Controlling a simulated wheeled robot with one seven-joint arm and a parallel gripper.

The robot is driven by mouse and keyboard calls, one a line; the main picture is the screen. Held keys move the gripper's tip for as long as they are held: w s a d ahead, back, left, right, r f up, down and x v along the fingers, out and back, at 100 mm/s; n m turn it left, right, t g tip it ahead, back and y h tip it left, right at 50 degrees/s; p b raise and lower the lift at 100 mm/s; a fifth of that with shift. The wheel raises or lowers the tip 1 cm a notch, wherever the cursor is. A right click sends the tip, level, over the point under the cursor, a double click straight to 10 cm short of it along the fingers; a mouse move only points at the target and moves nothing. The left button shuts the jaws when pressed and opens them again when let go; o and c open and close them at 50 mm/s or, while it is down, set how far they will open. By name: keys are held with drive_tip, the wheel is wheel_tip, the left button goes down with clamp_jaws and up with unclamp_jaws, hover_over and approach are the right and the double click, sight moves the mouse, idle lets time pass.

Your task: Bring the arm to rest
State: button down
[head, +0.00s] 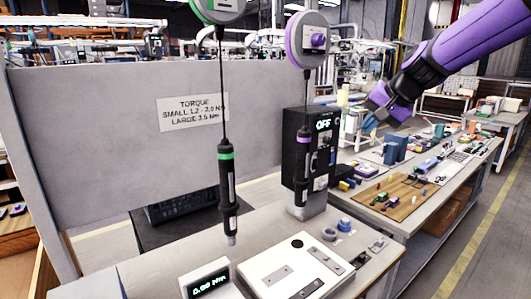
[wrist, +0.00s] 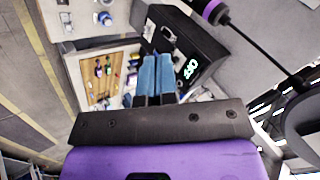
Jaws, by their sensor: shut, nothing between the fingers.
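My gripper (head: 371,119) is at the upper right in the head view, on my purple arm, raised above the benches. It is shut and empty. In the wrist view its two blue fingers (wrist: 156,80) lie side by side. A screwdriver with a green band (head: 227,190) hangs upright on a cord from a balancer with a green rim (head: 218,8). My gripper touches neither screwdriver.
A grey panel (head: 110,100) with a torque sign (head: 192,111) stands behind the bench. A display (head: 208,284) and a pale plate (head: 285,268) sit on the front bench. A wooden board (head: 385,195) with small parts lies on the right bench. The floor aisle at right looks clear.

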drive_tip(key=s+d+f+n+h, duration=0.2)
drive_tip(key=s, duration=1.4)
drive_tip(key=s+d+f+n+g+h, duration=0.1)
drive_tip(key=s+d+n+h, duration=0.1)
drive_tip(key=s, duration=1.5)
drive_tip(key=shift+d+f+n, duration=0.4)
drive_tip(key=shift+d, duration=0.1)
